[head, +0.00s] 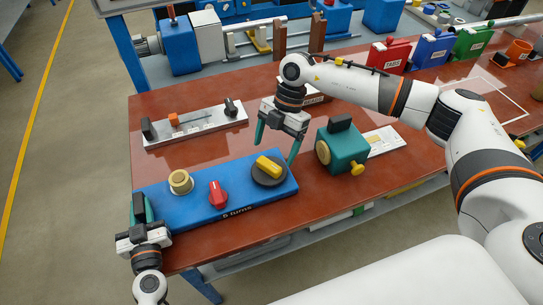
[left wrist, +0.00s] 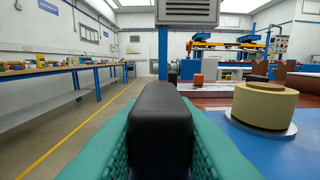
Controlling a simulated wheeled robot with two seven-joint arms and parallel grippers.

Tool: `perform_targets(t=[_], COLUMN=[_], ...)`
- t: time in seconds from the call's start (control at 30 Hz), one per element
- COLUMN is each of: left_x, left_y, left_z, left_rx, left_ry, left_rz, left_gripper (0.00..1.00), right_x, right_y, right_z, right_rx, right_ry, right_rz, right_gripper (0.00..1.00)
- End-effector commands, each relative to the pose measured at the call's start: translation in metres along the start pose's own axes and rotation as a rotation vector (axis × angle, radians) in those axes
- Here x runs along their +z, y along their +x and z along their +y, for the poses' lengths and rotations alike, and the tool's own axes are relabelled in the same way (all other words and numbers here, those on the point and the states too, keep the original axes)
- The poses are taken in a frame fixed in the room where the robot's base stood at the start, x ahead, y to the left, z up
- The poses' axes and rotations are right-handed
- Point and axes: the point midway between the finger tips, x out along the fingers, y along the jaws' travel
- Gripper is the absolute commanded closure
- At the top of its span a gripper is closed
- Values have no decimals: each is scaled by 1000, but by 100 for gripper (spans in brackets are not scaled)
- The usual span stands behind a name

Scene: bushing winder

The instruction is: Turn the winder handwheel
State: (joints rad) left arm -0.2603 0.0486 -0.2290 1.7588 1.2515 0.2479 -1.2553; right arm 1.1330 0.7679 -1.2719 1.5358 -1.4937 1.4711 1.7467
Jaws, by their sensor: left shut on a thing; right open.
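A blue control box (head: 205,213) lies along the front left of the table, with a beige round knob (head: 180,182), a red knob (head: 217,194) and a dark disc (head: 277,177) under a yellow bar (head: 269,166). A teal block (head: 344,148) with a beige wheel and small yellow knob stands to its right. I cannot tell which part is the winder handwheel. My left gripper (head: 141,214) is shut on a black block (left wrist: 164,115) at the box's left end. The beige knob also shows in the left wrist view (left wrist: 264,105). My right gripper (head: 276,150) is open and empty, above and behind the dark disc.
A grey plate (head: 195,126) with an orange piece and black end blocks lies behind the box. Red, blue and green bins (head: 430,50) stand at the back right. A blue machine (head: 200,40) stands behind the table. Open floor lies left.

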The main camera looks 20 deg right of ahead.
Motion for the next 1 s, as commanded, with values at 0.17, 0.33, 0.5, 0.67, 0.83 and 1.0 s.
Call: perform_targets(t=[0.17,0.33,0.5,0.67,0.83,1.0], left_x=[0,0,0,0,0,0], left_y=[0,0,0,0,0,0], left_z=[0,0,0,0,0,0], left_rx=[1,1,1,1,1,0], left_ry=[0,0,0,0,0,0], left_rz=[1,1,1,1,0,0], left_gripper=[100,100,100,100,100,52], right_x=[-1,-1,0,0,0,0], right_y=[-40,-63,-72,-73,-73,-72], right_z=[-1,0,0,0,0,0], right_rx=[-4,-2,-1,-1,-1,-1], right_ry=[1,1,0,0,0,0], right_rz=[1,1,0,0,0,0], right_gripper=[15,15,15,15,15,15])
